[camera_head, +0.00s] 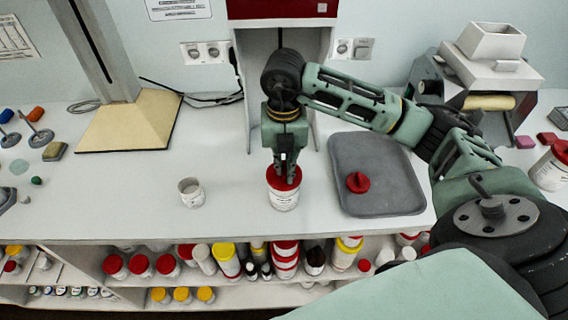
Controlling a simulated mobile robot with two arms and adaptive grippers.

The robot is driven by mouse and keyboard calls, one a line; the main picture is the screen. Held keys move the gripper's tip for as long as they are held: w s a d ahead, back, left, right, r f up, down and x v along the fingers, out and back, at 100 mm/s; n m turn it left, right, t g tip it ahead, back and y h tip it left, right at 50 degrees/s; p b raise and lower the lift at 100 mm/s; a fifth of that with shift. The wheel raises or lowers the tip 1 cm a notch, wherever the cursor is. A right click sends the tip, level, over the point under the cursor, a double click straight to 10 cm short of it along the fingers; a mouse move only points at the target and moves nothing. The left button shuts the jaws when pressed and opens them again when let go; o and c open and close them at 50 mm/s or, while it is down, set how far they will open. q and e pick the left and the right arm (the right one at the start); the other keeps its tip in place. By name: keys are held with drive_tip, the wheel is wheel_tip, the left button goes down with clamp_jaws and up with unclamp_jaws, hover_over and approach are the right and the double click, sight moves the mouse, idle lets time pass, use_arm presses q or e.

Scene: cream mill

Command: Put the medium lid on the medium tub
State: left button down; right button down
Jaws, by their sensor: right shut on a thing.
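The medium tub (284,201) is white with a printed label and stands upright on the white counter, left of the grey tray. The red medium lid (282,179) is at its top, looking level and lined up with the rim. I cannot tell whether it is fully seated. My right gripper (286,172) points straight down over the tub and is shut on the medium lid, its fingers partly hiding the lid's upper face. My left gripper is not in view.
A small open white tub (190,194) stands to the left. A small red lid (358,182) lies on the grey tray (385,203). A larger red-lidded tub (551,169) stands at the far right. Shelves below hold several tubs. The counter between the small and medium tubs is clear.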

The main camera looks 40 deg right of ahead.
drive_tip(key=shift+f+b, duration=0.6)
drive_tip(key=shift+b, duration=0.25)
idle(1.3)
idle(0.4)
drive_tip(key=c, duration=1.8)
unclamp_jaws()
drive_tip(key=shift+o, duration=0.3)
drive_tip(key=o, duration=0.4)
drive_tip(key=shift+r+p, duration=1.5)
drive_tip(key=shift+r, duration=0.8)
